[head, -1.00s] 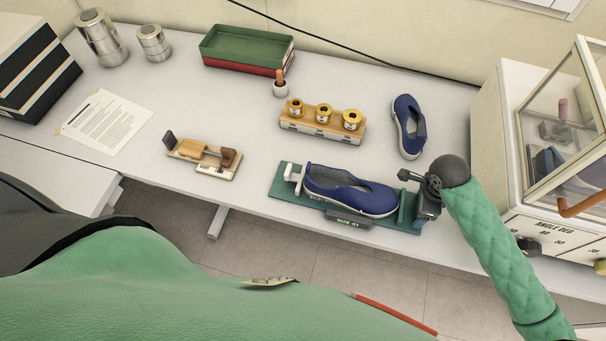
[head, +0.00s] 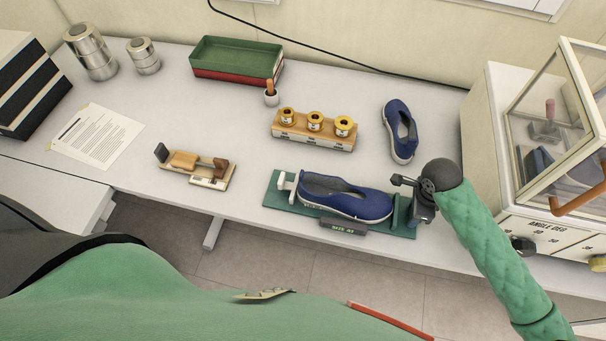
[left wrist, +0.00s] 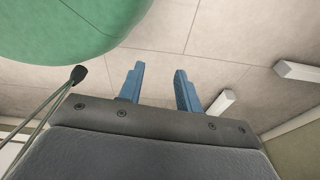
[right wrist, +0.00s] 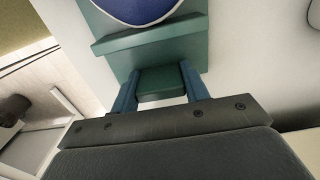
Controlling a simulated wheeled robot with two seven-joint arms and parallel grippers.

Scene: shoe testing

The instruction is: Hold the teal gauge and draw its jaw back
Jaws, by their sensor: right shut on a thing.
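The teal gauge (head: 400,229) lies near the table's front edge. A blue shoe (head: 345,198) with a white sole rests on it. The gauge's white jaw (head: 283,188) stands at its left end, by the shoe's left end; whether they touch is unclear. A dark size readout (head: 342,227) is on its front side. My right gripper (head: 412,195) is at the gauge's right end. In the right wrist view its blue fingers (right wrist: 161,90) are shut on a teal block of the gauge. My left gripper (left wrist: 158,78) is open and empty above the floor, outside the head view.
A second blue shoe (head: 400,132) lies behind the gauge. A wooden block with three gold-topped weights (head: 313,133) is behind it too. A wooden device (head: 195,166) is to the left. A glass-fronted cabinet (head: 545,205) stands right of my right arm. Table between device and gauge is clear.

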